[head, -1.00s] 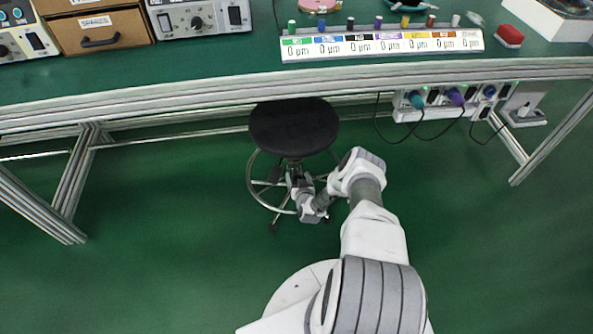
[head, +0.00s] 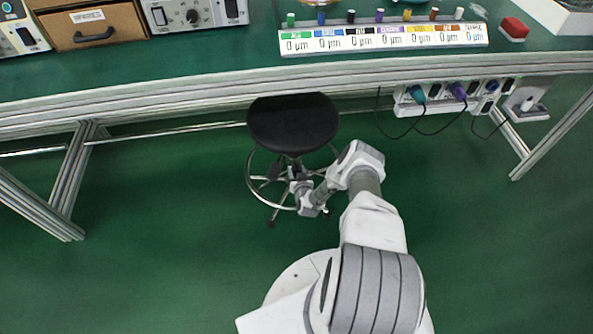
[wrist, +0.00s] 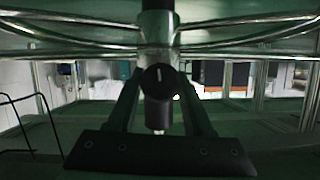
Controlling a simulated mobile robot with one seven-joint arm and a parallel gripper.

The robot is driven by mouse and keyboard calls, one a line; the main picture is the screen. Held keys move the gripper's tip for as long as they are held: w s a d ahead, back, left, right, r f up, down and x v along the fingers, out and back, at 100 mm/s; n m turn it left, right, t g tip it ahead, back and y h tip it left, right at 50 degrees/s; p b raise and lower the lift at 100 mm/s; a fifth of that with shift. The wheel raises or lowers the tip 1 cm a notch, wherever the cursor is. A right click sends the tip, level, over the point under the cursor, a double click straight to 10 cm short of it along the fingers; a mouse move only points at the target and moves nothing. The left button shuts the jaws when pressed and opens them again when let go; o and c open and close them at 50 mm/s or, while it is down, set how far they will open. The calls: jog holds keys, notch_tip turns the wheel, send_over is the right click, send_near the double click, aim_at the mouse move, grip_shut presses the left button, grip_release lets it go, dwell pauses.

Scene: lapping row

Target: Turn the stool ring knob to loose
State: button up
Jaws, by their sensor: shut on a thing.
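The stool has a round black seat (head: 293,123) and a chrome foot ring (head: 252,182), and stands partly under the bench. In the wrist view the ring's spokes (wrist: 225,30) meet at the central post. The ring knob (wrist: 158,82) is a round black knob with a pale mark that looks close to vertical. My gripper (wrist: 160,95) has its two dark fingers on either side of the knob and is shut on it. In the head view my gripper (head: 297,178) is at the stool's column below the seat, small and partly hidden by my wrist.
The bench edge (head: 200,98) runs above the stool, with a socket strip (head: 450,100) and hanging cables to the right. A bench leg (head: 72,185) stands at left. The green floor (head: 490,240) is clear on the right.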

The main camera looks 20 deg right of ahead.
grip_shut()
jog(key=shift+m+y, duration=0.3)
jog(key=shift+m, duration=0.2)
jog(key=o, duration=0.7)
grip_release()
jog(key=shift+s+r, duration=0.1)
jog(key=shift+s, duration=0.05)
